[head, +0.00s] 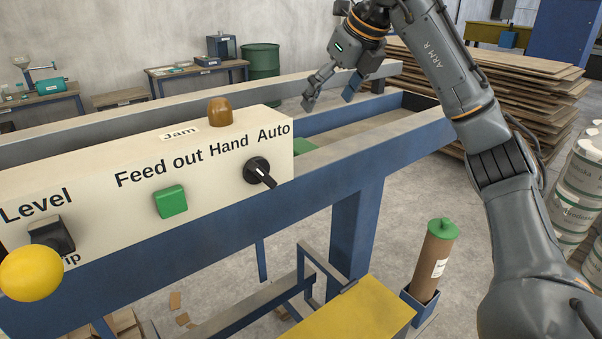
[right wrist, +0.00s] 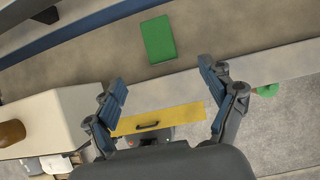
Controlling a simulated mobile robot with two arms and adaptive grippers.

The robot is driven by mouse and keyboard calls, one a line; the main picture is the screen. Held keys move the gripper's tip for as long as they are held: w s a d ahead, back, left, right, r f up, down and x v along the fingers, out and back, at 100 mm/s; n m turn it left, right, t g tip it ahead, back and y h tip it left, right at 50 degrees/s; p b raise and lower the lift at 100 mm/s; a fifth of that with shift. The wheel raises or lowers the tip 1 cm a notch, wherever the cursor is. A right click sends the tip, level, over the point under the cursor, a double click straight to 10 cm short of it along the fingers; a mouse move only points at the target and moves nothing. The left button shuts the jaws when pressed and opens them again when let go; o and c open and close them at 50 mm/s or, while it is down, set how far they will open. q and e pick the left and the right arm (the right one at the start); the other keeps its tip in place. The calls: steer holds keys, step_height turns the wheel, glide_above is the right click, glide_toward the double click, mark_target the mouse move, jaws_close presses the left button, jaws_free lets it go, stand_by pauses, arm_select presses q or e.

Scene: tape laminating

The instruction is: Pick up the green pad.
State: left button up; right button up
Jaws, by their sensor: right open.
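The green pad (right wrist: 159,39) is a flat green rectangle lying on the grey-brown bed of the machine in the right wrist view. In the head view only a part of the green pad (head: 304,147) shows, beside the right end of the control box that hides the rest. My right gripper (head: 330,97) is open and empty above the machine frame. In the right wrist view its fingers (right wrist: 163,80) are spread wide, and the pad lies beyond the fingertips, apart from them. My left gripper is not in view.
The cream control box (head: 225,150) with an orange lamp (head: 220,111) and a green button (head: 171,201) stands on the near rail. The blue and grey frame (head: 375,140) borders the bed. A yellow box (head: 355,315) and a green-capped brown tube (head: 434,262) stand in front.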

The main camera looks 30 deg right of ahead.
steer(key=shift+f, duration=0.5)
glide_above(303, 146)
steer(key=s, duration=0.3)
steer(key=f, duration=0.7)
steer(key=shift+s+d+p, duration=0.15)
steer(key=shift+d+p, duration=0.1)
steer(key=shift+p, duration=0.05)
steer(key=p+x, duration=0.1)
steer(key=x, duration=0.3)
steer(key=shift+a, duration=0.1)
steer(key=shift+w+f, duration=0.4)
steer(key=shift+f, duration=0.1)
steer(key=c, duration=1.2)
steer(key=shift+o, duration=0.2)
steer(key=shift+r, duration=0.1)
